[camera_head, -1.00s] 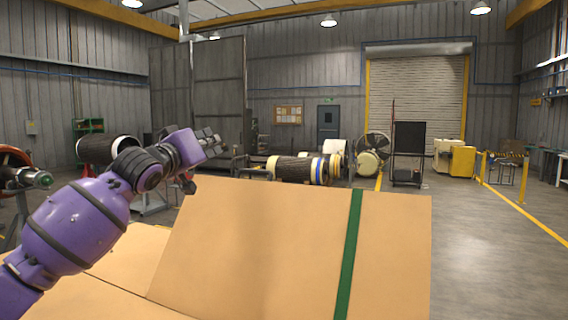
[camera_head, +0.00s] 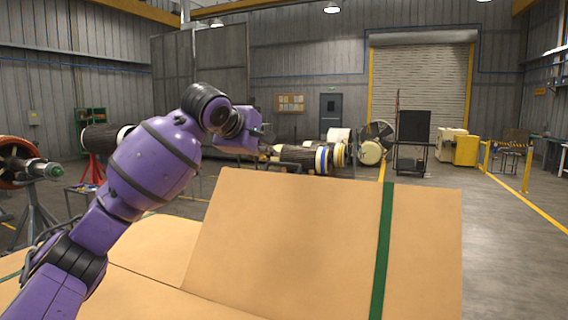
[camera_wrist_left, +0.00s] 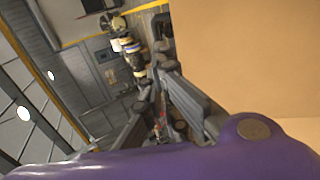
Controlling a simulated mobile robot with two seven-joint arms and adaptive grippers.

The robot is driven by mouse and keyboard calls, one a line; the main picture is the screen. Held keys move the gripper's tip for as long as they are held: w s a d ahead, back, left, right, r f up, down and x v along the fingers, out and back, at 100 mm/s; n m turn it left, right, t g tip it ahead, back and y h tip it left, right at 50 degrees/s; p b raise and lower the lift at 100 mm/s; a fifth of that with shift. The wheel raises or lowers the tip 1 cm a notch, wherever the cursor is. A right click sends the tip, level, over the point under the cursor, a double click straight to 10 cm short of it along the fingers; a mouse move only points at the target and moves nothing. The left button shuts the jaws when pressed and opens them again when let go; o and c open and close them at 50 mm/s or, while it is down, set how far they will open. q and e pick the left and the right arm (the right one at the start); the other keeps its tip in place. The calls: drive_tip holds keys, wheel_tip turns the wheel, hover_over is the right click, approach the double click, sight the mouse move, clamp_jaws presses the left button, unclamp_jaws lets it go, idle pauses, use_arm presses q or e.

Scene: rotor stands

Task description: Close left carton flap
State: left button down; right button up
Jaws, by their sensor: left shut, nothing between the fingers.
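The carton is brown cardboard. One large flap (camera_head: 290,240) stands raised and tilted in the middle of the head view, with a green stripe (camera_head: 383,250) down its right part. A flatter cardboard panel (camera_head: 150,255) lies to its left, partly behind my left arm. My left gripper (camera_head: 268,140) is just above and beyond the raised flap's top left corner, mostly hidden by my wrist. In the left wrist view the gripper (camera_wrist_left: 157,88) is shut and empty, and a cardboard face (camera_wrist_left: 245,55) fills the upper right, apart from the fingers. My right gripper is out of view.
A dark and white rotor (camera_head: 315,158) lies on a stand beyond the flap. A reddish rotor (camera_head: 25,168) on a stand is at the far left. A black panel cart (camera_head: 412,135) and yellow cabinet (camera_head: 465,150) stand behind. The floor at right is clear.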

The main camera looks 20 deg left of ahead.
sight(283, 165)
use_arm(q)
drive_tip(key=x, duration=1.3)
drive_tip(key=shift+s+a, duration=0.1)
drive_tip(key=shift+a, duration=0.2)
